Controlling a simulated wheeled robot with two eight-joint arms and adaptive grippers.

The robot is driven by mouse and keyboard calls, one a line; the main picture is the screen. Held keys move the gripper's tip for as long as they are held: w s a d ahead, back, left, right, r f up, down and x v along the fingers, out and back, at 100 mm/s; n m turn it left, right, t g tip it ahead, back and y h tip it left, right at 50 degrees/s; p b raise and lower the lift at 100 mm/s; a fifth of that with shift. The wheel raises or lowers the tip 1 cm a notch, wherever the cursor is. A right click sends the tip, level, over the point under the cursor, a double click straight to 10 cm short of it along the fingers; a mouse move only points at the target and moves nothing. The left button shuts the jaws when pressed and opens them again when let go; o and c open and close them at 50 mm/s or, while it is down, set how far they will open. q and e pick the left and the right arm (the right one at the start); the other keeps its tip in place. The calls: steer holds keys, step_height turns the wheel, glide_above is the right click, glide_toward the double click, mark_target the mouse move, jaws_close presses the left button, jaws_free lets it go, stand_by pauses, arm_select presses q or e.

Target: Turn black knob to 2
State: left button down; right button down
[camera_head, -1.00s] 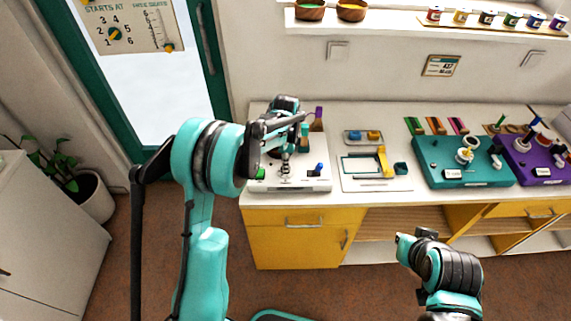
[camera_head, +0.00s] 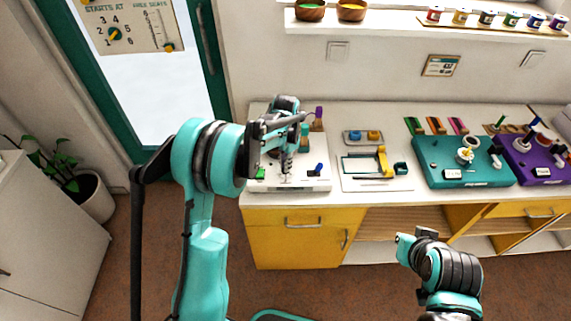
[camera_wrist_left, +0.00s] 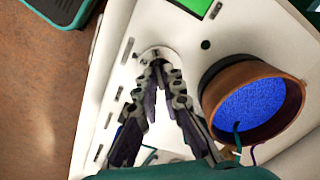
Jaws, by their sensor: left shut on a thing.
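My left gripper (camera_head: 287,176) reaches down to the front part of a white panel (camera_head: 315,186) on the counter. It also shows in the left wrist view (camera_wrist_left: 158,64), where its fingers come together over a pale round dial (camera_wrist_left: 150,52) on the panel. The fingers are shut on the black knob at this dial. The knob itself is almost wholly hidden between the fingertips, and I cannot read its pointer or the numbers around it.
A bowl of blue beads (camera_wrist_left: 250,105) stands close beside the left fingers. A green display (camera_head: 261,173) and a blue handle (camera_head: 319,168) are on the panel. A tray with a yellow part (camera_head: 384,160) and a teal board (camera_head: 440,178) stand to the right.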

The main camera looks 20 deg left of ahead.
stand_by(0.4)
arm_select(q)
steer(key=c, duration=1.7)
jaws_free()
steer(key=shift+r, duration=0.1)
step_height(320, 180, up, 12)
steer(key=shift+f, duration=0.1)
